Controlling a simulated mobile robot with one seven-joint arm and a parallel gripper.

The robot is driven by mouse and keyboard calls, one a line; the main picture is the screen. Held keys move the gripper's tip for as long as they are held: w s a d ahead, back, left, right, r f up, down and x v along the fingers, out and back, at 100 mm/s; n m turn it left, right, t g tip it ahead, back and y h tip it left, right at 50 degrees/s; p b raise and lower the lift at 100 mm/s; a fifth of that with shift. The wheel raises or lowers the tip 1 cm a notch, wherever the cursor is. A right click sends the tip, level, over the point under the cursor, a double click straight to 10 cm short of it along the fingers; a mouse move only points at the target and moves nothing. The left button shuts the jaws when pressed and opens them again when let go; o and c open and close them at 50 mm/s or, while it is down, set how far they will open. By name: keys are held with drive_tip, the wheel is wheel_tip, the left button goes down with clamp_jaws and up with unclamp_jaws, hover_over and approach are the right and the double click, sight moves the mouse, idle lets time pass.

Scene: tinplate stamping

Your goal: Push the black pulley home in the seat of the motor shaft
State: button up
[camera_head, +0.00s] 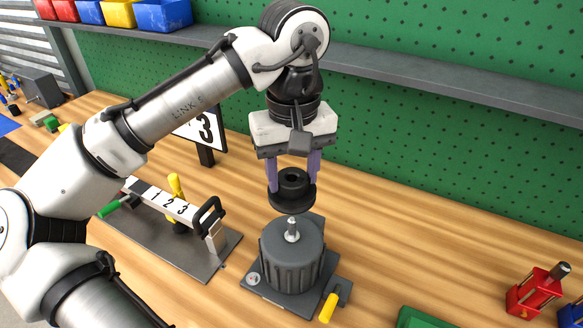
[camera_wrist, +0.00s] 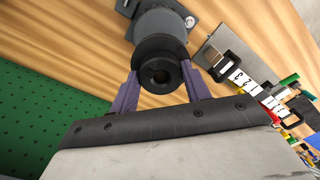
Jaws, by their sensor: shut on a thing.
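The black pulley (camera_head: 292,190) has a wide lower flange and a bored hub. My gripper (camera_head: 294,183) is shut on its hub, with one purple finger on each side. In the wrist view, the pulley (camera_wrist: 160,72) sits between the fingers of my gripper (camera_wrist: 160,88). The grey ribbed motor (camera_head: 292,255) stands upright on a dark base plate. Its bright shaft (camera_head: 292,229) points up below the pulley, and its tip shows clear of it. The motor (camera_wrist: 165,25) also shows behind the pulley in the wrist view, where the shaft is hidden.
A numbered fixture (camera_head: 170,208) with a black handle stands left of the motor. A yellow-handled lever (camera_head: 328,307) is at the base plate's right. A red part (camera_head: 535,292) and a green tray (camera_head: 420,319) lie to the right. The shelf (camera_head: 400,66) runs behind my arm.

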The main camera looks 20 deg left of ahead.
drive_tip(key=shift+p, duration=0.35)
drive_tip(key=b, duration=0.3)
hover_over(293, 219)
drive_tip(key=shift+f, duration=2.5)
drive_tip(key=shift+p, duration=1.1)
drive_tip(key=shift+f+b, duration=1.55)
drive_tip(key=shift+f, duration=1.4)
drive_tip(key=o, duration=1.4)
drive_tip(key=shift+c, duration=0.2)
